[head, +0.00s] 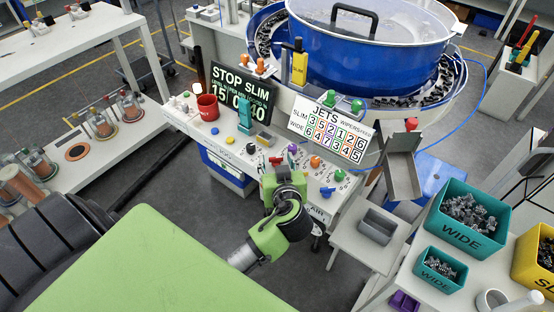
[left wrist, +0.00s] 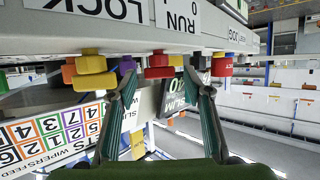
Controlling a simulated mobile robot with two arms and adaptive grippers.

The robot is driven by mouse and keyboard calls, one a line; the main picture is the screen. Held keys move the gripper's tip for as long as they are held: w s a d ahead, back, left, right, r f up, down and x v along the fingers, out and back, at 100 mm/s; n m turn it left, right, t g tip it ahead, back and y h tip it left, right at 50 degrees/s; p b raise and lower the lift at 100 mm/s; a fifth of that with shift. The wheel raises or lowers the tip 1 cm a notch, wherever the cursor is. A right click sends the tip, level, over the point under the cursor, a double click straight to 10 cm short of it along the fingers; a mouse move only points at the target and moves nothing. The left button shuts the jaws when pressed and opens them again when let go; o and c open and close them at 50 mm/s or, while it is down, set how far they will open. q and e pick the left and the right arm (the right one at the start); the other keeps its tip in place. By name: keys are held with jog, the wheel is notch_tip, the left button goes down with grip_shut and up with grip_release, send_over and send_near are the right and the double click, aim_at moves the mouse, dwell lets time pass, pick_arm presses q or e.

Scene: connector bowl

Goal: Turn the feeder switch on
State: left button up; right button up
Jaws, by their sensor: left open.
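The control panel (head: 262,150) carries several coloured knobs and switches. In the head view my left gripper (head: 277,168) is at the panel's front edge, beside a red knob (head: 276,160). In the left wrist view, which looks upside down, my left gripper (left wrist: 163,88) has its two fingers spread apart with nothing between the tips. A red knob (left wrist: 158,66) shows beyond the gap, near a "RUN 0" label (left wrist: 178,18). I cannot tell whether the fingers touch it. No feeder label is readable, so I cannot tell which control is the feeder switch. My right gripper is out of view.
Purple (head: 292,148), orange (head: 315,161) and blue (head: 327,191) knobs sit close to the right of my gripper. A blue bowl feeder (head: 370,65) stands farther back.

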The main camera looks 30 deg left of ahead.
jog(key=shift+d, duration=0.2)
pick_arm(q)
jog(key=c, duration=1.1)
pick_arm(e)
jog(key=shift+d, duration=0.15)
